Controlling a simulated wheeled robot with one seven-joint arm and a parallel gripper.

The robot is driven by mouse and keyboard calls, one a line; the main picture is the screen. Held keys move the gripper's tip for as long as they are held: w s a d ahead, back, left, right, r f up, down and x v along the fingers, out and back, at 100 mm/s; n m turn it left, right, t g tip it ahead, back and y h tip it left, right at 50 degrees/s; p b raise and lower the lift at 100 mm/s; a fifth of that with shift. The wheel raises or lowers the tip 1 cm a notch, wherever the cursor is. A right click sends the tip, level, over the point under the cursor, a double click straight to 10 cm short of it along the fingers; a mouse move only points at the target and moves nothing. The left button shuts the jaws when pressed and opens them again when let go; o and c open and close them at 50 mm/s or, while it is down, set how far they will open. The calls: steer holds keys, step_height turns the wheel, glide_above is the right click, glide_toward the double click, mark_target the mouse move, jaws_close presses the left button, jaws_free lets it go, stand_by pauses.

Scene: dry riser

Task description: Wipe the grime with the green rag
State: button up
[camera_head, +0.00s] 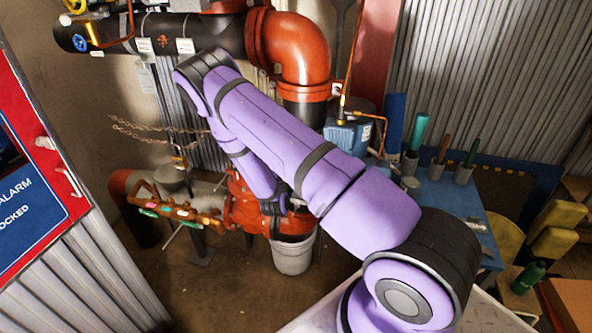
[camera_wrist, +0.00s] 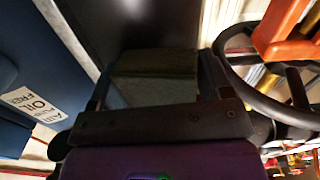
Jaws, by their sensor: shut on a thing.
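My gripper (camera_wrist: 155,85) is shut on a dull olive-green folded cloth, which I take to be the green rag (camera_wrist: 156,62), in the middle of the wrist view. The rag spans between the two dark fingers. Just beyond it is a smooth black surface (camera_wrist: 120,30); I cannot tell whether the rag touches it. I cannot make out any grime in either view. In the head view my arm reaches down to the red valve assembly (camera_head: 240,207), and the rag is hidden there.
In the wrist view a black handwheel (camera_wrist: 240,85) is close on the right and a blue box with a label (camera_wrist: 35,100) on the left. In the head view a white bucket (camera_head: 292,254) stands below the valve. A blue bench (camera_head: 450,195) is at right, a red alarm panel (camera_head: 40,190) at left.

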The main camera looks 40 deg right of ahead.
steer(key=shift+w+a+r, duration=0.2)
steer(key=shift+w+a, duration=0.3)
steer(key=shift+w, duration=0.2)
steer(key=shift+o, duration=0.2)
steer(key=shift+a, duration=0.35)
steer(key=shift+s+a+f, duration=0.1)
steer(key=shift+s+a, duration=0.1)
steer(key=shift+a, duration=0.15)
steer(key=shift+c, duration=0.7)
steer(key=shift+s+a, duration=0.25)
steer(key=shift+a, duration=0.15)
steer(key=shift+s+a+f, duration=0.1)
steer(key=shift+s+a, duration=1.05)
steer(key=shift+s, duration=0.3)
steer(key=shift+v, duration=1.5)
